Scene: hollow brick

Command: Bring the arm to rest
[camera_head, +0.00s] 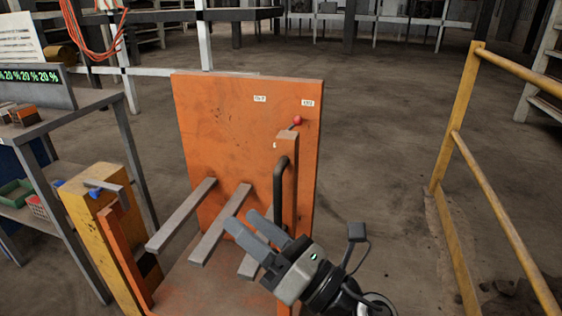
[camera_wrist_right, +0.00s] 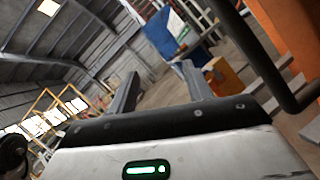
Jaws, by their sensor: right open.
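My right gripper (camera_head: 241,221) is in front of an orange upright panel (camera_head: 225,125), near the lower middle of the head view. Its two fingers are parted and nothing is between them, as the right wrist view (camera_wrist_right: 158,74) also shows. A black curved handle (camera_head: 280,185) on an orange post (camera_head: 287,150) stands just behind the gripper. The handle also shows at the right of the right wrist view (camera_wrist_right: 262,62), outside the fingers. A red knob (camera_head: 297,120) tops a lever at the post. My left gripper is not in view.
Grey bars (camera_head: 182,214) stick out from the orange panel beside my gripper. A yellow post (camera_head: 95,215) and a grey workbench (camera_head: 75,112) with bins stand at left. A yellow railing (camera_head: 490,200) is at right. Open floor (camera_head: 390,140) lies between panel and railing.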

